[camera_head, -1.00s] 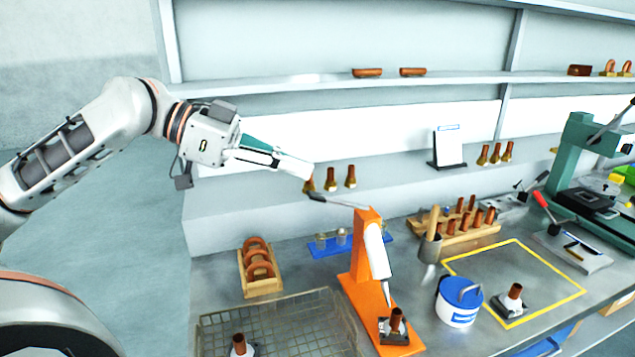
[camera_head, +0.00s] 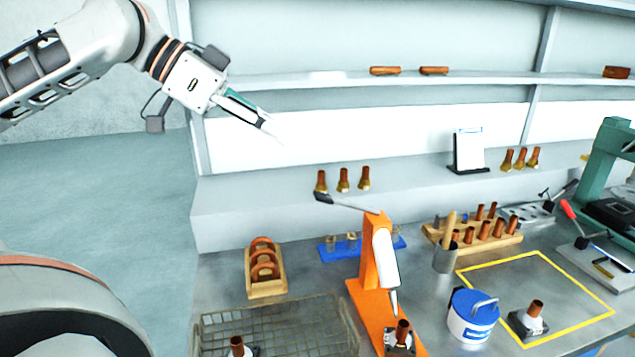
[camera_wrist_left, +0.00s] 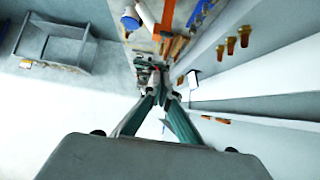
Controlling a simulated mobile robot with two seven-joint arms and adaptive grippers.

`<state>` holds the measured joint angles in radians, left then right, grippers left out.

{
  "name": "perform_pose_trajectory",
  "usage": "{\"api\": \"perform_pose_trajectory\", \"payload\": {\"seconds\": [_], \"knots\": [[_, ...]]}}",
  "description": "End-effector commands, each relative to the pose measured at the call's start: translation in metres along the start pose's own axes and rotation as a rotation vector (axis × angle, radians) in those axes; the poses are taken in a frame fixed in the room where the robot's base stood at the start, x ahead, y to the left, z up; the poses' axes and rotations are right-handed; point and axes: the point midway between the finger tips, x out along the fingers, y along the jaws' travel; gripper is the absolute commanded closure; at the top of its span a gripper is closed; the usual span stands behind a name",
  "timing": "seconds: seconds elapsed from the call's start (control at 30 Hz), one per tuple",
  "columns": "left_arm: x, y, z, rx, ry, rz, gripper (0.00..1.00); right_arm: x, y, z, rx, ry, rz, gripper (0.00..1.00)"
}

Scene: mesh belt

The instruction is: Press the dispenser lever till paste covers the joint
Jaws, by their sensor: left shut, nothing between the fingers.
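The orange dispenser (camera_head: 379,262) stands on the bench with a white tube (camera_head: 386,262) pointing down. Its dark lever (camera_head: 340,202) sticks out from the top to the left. A copper joint piece (camera_head: 402,333) on a dark base sits under the nozzle; I cannot tell whether paste is on it. My left gripper (camera_head: 278,140) is shut and empty, in the air above and left of the lever, apart from it. In the left wrist view the gripper fingers (camera_wrist_left: 164,92) come together, and the orange dispenser (camera_wrist_left: 167,18) shows at the top. My right gripper is not in view.
A wire basket (camera_head: 275,325) holding a copper piece is left of the dispenser. A blue-lidded tub (camera_head: 472,316), a cup with a wooden handle (camera_head: 445,257) and a yellow-outlined area (camera_head: 560,338) lie to the right. A shelf (camera_head: 330,80) runs behind my gripper.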

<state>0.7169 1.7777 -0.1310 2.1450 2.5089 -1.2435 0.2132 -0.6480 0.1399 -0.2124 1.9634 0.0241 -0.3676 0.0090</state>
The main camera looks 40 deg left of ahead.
Motion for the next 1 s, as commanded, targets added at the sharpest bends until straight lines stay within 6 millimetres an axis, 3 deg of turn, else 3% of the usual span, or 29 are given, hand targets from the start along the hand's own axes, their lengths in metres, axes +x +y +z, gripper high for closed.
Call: {"api": "perform_pose_trajectory", "payload": {"seconds": [0.27, 0.73, 1.0], "knots": [[0.004, 0.0, 0.0, 0.001, -0.001, 0.002, 1.0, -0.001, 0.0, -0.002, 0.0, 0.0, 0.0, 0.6], [0.051, 0.001, -0.002, 0.0, -0.003, 0.003, 1.0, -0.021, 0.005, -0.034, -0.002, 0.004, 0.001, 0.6], [0.065, -0.001, 0.0, -0.003, -0.004, 0.0, 1.0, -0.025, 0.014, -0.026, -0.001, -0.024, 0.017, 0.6]]}}
